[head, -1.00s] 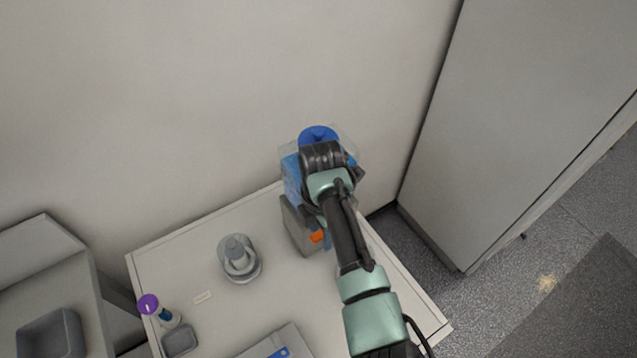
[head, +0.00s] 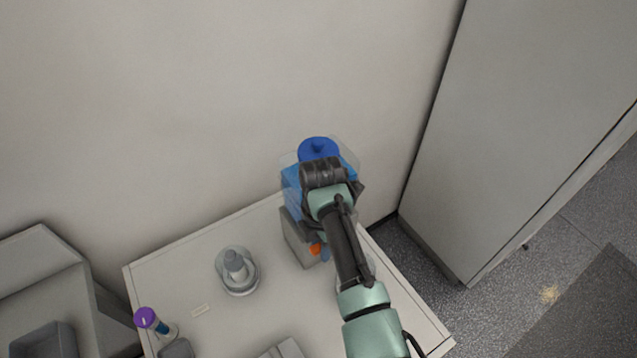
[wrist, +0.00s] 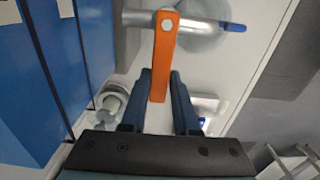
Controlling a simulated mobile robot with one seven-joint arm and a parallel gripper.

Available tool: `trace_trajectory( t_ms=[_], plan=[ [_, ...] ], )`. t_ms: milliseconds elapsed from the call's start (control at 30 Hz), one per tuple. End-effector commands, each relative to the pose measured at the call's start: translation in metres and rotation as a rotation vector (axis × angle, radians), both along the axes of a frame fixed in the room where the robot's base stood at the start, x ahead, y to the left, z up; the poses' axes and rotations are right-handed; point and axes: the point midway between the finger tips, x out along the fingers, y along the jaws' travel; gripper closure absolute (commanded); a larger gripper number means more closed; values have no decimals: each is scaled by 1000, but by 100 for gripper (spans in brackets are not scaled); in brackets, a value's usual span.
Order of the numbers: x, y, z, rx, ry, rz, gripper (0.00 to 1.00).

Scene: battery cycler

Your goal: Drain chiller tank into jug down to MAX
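The chiller tank (head: 291,190), a clear box holding blue liquid, stands on a grey base (head: 298,236) by the wall, with a blue round lid (head: 318,148) on top. My arm hides its right part. In the wrist view, a metal spout (wrist: 140,18) points right, with blue at its open end (wrist: 234,27). The orange valve lever (wrist: 163,50) crosses it; its end lies between the fingertips of my gripper (wrist: 160,80). I cannot tell whether both fingers press on it. A clear round vessel (wrist: 203,38), perhaps the jug, lies beneath the spout, mostly hidden in the head view.
A clear round vessel with a grey fitting (head: 237,270) stands left of the tank on the pale table (head: 215,327). A purple-topped bottle (head: 146,317) and a grey tray (head: 176,349) are at the left. A tall grey cabinet (head: 510,120) stands at the right.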

Motion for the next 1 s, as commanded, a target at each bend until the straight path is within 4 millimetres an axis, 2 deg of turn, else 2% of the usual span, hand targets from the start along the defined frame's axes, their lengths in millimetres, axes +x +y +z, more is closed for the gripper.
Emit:
trace_trajectory(
  t_ms=[433, 867, 1000],
  plan=[
    [-20, -24, 1, 0, 0, 489, 71],
    [-22, -26, 0, 0, 0, 553, 71],
    [-23, -36, 0, -1, 1, 680, 71]
  ],
)
